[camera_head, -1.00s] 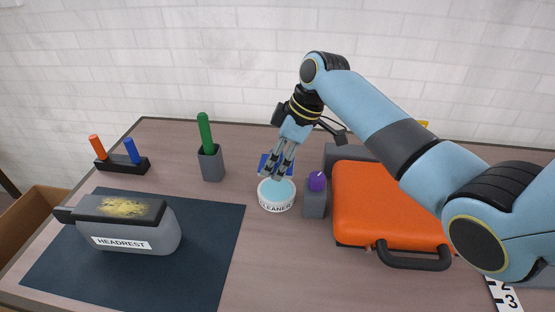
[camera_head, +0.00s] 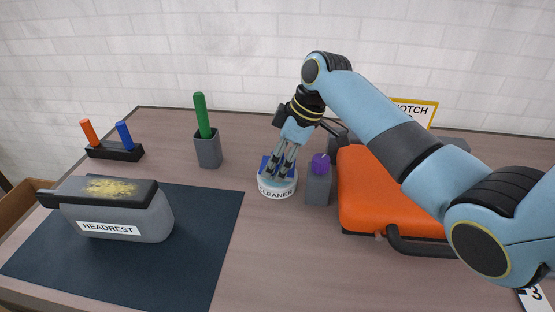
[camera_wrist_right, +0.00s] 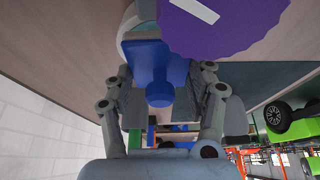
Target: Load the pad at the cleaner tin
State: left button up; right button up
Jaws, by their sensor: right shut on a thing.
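The white cleaner tin (camera_head: 277,194), labelled CLEANER, stands on the table near the middle in the head view. My right gripper (camera_head: 282,173) points down over it, fingers at the tin's mouth. It is shut on the blue pad (camera_head: 265,166), which shows behind and beside the fingers. In the right wrist view the pad (camera_wrist_right: 158,72) sits between the fingers of the right gripper (camera_wrist_right: 160,100), with the tin's pale rim behind it. I cannot tell whether the pad touches the tin's contents. My left gripper is not in view.
A grey holder with a purple top (camera_head: 320,164) stands close right of the tin. The orange case (camera_head: 385,200) lies further right. The headrest (camera_head: 115,212) rests on the dark mat (camera_head: 205,240) at left. A green-handled tool (camera_head: 203,120) stands in a grey cup behind.

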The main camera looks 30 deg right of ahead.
jog(key=shift+f, duration=0.55)
dwell(0.6)
dwell(1.8)
notch_tip(320, 180, up, 7)
jog(key=p, duration=0.8)
dwell(0.4)
